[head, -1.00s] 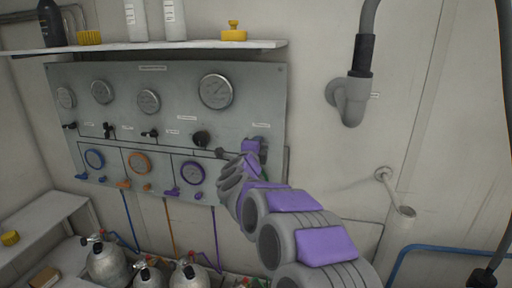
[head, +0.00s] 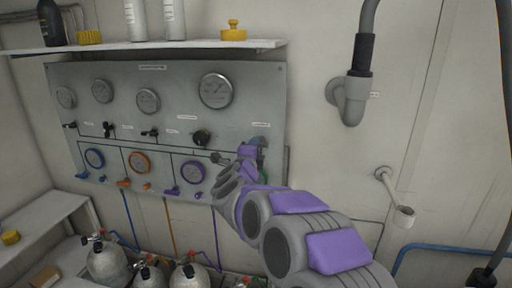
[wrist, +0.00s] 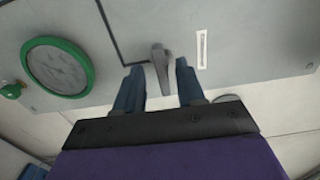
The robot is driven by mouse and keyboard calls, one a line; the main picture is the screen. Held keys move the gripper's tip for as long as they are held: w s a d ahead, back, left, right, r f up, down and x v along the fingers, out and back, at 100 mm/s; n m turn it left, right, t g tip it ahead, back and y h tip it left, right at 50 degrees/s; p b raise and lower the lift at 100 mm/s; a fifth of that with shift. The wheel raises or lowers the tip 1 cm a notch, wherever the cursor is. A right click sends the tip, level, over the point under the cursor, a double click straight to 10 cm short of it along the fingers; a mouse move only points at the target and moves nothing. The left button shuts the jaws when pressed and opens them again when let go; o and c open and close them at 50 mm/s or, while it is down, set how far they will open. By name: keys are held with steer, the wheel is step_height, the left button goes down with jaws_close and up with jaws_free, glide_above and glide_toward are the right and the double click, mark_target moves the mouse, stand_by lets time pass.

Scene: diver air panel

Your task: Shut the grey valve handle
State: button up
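The grey valve handle (wrist: 161,68) shows in the wrist view on the grey panel (wrist: 230,70). It is a short lever that lies between the two blue fingers of my gripper (wrist: 159,84). The fingers are apart, with a gap on each side of the handle, and I see no clear contact. In the head view my gripper (head: 254,149) is at the lower right of the panel, and my purple and grey arm covers that corner. I cannot clearly make out the grey handle there.
A green-rimmed gauge (wrist: 58,66) and a green knob (wrist: 12,90) are left of the handle in the wrist view. A black knob (head: 201,138) and a purple gauge (head: 193,173) are left of my gripper. A shelf (head: 150,47) is above; air cylinders (head: 108,265) stand below.

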steer(key=s+a+p, duration=0.1)
steer(key=s+a, duration=0.1)
steer(key=s, duration=1.2)
steer(key=shift+a+f, duration=0.2)
steer(key=shift+a, duration=0.2)
steer(key=shift+w, duration=0.1)
